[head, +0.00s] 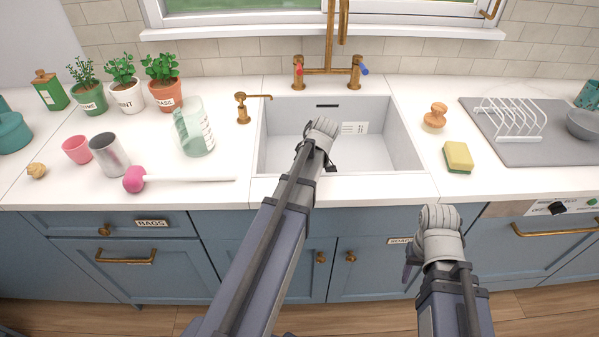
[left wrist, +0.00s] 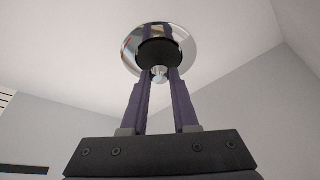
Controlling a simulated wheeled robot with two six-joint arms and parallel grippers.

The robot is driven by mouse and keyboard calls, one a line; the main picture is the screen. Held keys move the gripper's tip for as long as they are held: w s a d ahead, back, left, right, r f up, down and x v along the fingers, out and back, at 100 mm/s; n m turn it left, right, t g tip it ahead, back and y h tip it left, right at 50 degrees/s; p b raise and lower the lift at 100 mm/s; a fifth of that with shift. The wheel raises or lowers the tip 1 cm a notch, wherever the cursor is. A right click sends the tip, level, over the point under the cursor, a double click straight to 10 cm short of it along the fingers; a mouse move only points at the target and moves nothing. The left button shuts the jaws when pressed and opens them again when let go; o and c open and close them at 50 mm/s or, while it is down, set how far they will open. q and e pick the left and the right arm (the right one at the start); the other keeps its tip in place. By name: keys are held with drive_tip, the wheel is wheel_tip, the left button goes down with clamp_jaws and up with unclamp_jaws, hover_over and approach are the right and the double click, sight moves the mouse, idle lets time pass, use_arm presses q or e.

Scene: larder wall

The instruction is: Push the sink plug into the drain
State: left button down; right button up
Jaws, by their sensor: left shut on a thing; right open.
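The white sink (head: 390,130) is set in the counter below the brass tap. My left arm reaches into it, and the left gripper (head: 331,166) points down near the sink floor, mostly hidden by its own wrist. In the left wrist view the left gripper (left wrist: 160,80) is shut on the sink plug (left wrist: 158,52), a black stopper with a small silver knob. The chrome drain ring (left wrist: 188,54) shows behind and around the plug; I cannot tell whether the plug is seated or just above it. My right gripper (head: 410,264) is open and empty in front of the cupboards.
The brass tap (head: 328,70) rises behind the sink. A soap dispenser (head: 243,108) and glass jug (head: 194,128) stand left. A pink-headed plunger (head: 134,179) lies along the counter's front. A brush (head: 435,116), sponge (head: 458,156) and dish rack (head: 510,118) are right.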

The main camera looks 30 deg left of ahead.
use_arm(q)
drive_tip(key=shift+f, duration=0.15)
drive_tip(key=c, duration=0.7)
unclamp_jaws()
drive_tip(key=shift+p+v, duration=5.6)
drive_tip(key=shift+v, duration=0.55)
